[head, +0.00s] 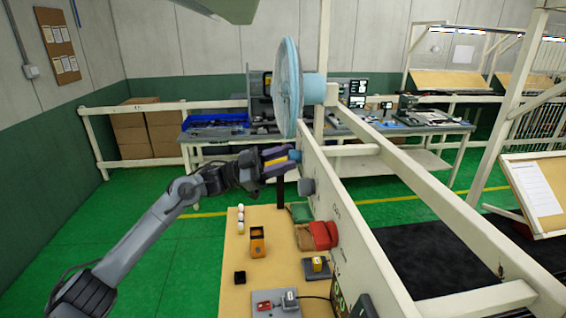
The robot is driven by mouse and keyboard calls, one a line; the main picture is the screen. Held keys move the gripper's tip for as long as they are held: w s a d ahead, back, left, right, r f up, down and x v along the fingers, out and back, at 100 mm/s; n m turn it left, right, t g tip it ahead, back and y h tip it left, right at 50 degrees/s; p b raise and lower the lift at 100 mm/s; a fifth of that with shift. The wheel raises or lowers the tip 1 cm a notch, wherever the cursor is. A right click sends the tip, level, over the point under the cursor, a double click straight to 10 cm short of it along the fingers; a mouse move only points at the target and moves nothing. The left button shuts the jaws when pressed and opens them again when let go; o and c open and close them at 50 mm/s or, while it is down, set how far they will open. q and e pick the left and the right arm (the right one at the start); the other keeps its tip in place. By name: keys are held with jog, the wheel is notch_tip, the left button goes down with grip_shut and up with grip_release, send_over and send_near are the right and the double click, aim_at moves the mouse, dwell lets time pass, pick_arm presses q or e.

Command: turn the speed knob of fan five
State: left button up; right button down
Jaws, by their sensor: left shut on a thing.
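A light blue fan (288,88) stands on the beam of the white frame, seen nearly edge-on. Below it, a small blue knob (295,156) sits on the face of the white panel. My left gripper (285,158) reaches in from the left and is shut on the blue knob, hiding part of it. Its fingers look purple and yellow. A grey knob (307,187) is on the panel just below and to the right. No number for the fan is readable. My right gripper is not in view.
Open air surrounds my left forearm.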

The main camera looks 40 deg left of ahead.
pick_arm(q)
jog(key=m+g, duration=0.2)
jog(key=m, duration=0.2)
jog(key=shift+r, duration=0.1)
jog(key=shift+m, duration=0.3)
jog(key=o, duration=1)
jog(key=shift+o, duration=0.2)
jog(key=shift+a, duration=0.1)
jog(key=b+v, duration=0.3)
jog(key=v, duration=0.7)
jog(key=shift+a+f, duration=0.3)
